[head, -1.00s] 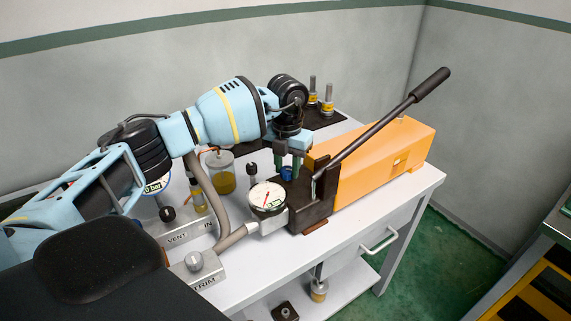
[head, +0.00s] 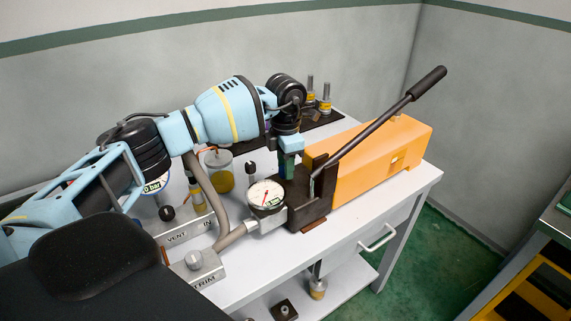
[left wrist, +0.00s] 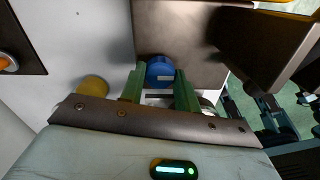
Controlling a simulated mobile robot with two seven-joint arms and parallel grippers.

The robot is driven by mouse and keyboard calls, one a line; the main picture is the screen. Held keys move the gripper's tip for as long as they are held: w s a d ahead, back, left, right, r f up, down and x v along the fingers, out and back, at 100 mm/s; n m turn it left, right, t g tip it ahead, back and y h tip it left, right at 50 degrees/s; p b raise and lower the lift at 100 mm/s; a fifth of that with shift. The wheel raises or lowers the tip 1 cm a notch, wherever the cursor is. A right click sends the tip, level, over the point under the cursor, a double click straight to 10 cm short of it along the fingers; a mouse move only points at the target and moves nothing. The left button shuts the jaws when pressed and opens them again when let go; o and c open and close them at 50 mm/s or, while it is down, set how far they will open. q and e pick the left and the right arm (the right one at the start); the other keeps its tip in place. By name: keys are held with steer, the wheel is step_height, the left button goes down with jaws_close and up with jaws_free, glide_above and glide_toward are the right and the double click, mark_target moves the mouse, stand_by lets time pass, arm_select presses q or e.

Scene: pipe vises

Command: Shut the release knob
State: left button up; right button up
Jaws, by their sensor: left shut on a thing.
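The release knob (left wrist: 160,71) is a round blue knob with a small white mark, in front of a dark brown block in the left wrist view. My left gripper (left wrist: 160,80) has its two green fingers on either side of the knob, shut on it. In the head view my left gripper (head: 287,168) points down at the pump's dark block (head: 312,208), beside the gauge, and hides the knob. My right gripper is not in view.
The orange pump body (head: 380,160) has a long black lever (head: 375,128) rising to the right. A round pressure gauge (head: 266,195) stands just left of the block. A grey hose (head: 214,200) and the VENT and TRIM valve blocks lie further left.

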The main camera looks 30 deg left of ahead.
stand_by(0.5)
arm_select(q)
steer(key=o, duration=1)
steer(key=shift+r, duration=3.9)
